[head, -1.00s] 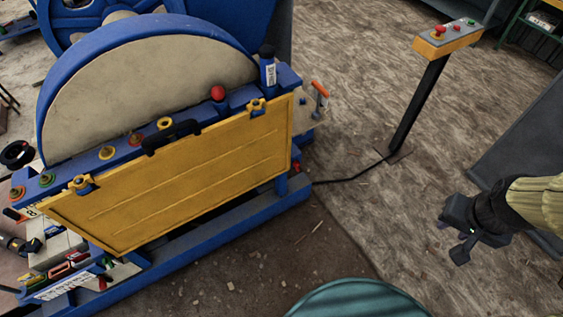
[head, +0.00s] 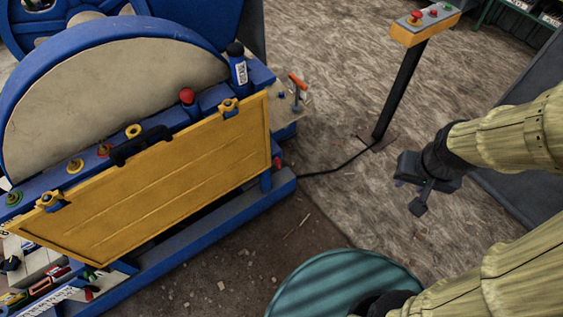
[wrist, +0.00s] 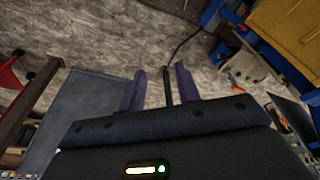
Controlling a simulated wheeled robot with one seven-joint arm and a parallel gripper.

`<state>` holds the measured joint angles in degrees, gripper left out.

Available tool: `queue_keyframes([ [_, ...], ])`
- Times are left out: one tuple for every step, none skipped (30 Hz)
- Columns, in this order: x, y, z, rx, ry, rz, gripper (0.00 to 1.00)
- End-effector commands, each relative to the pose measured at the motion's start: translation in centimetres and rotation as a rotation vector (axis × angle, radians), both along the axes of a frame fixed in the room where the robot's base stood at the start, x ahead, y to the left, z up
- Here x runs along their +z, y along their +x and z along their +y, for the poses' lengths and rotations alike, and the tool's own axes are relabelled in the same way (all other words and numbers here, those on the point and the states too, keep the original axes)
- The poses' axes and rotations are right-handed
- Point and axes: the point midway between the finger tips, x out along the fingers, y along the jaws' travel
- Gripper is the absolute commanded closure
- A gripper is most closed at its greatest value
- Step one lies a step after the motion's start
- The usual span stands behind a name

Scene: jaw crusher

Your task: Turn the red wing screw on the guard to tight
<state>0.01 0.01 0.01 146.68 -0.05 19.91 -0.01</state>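The yellow guard (head: 160,185) hangs upright on the front of the blue machine in the head view, with a black handle on its top edge. A small red part (head: 277,163) shows beside its lower right edge; it may be the red wing screw, but its shape is too small to tell. A red ball knob (head: 187,95) stands above the guard. My gripper (head: 408,195) is well to the right of the guard, in the air. In the wrist view my gripper (wrist: 160,85) has its two fingers apart with nothing held between them.
A yellow control box (head: 425,24) on a dark post stands behind my gripper, with a cable along the floor. An orange-handled tool (head: 298,82) stands by the machine's right end. A teal round surface (head: 345,290) is at the bottom. Floor between guard and gripper is open.

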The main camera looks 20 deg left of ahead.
Motion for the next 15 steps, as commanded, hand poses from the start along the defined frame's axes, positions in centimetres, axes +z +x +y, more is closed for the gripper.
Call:
queue_keyframes([
  [-0.5,0.1,0.0,0.004,-0.002,-0.004,0.67],
  [-0.8,0.3,0.0,0.008,-0.003,-0.008,0.67],
  [-1.4,0.5,0.0,0.014,-0.005,-0.015,0.67],
  [-1.9,0.7,0.1,0.021,-0.008,-0.023,0.67],
  [-2.6,1.0,0.1,0.029,-0.011,-0.033,0.67],
  [-3.5,1.4,0.4,0.047,-0.016,-0.048,0.67],
  [-4.3,1.8,0.5,0.058,-0.019,-0.06,0.67],
  [-5.2,2.2,0.5,0.071,-0.023,-0.076,0.67],
  [-6.3,2.8,0.6,0.089,-0.028,-0.098,0.67],
  [-7.2,3.3,0.7,0.102,-0.032,-0.114,0.67],
  [-8.1,3.8,0.8,0.116,-0.034,-0.131,0.67],
  [-9.3,4.4,1.0,0.138,-0.038,-0.156,0.67],
  [-10.1,4.9,1.2,0.153,-0.04,-0.174,0.67],
  [-10.9,5.4,1.4,0.169,-0.041,-0.192,0.67],
  [-12.0,6.0,1.7,0.19,-0.042,-0.216,0.67],
])
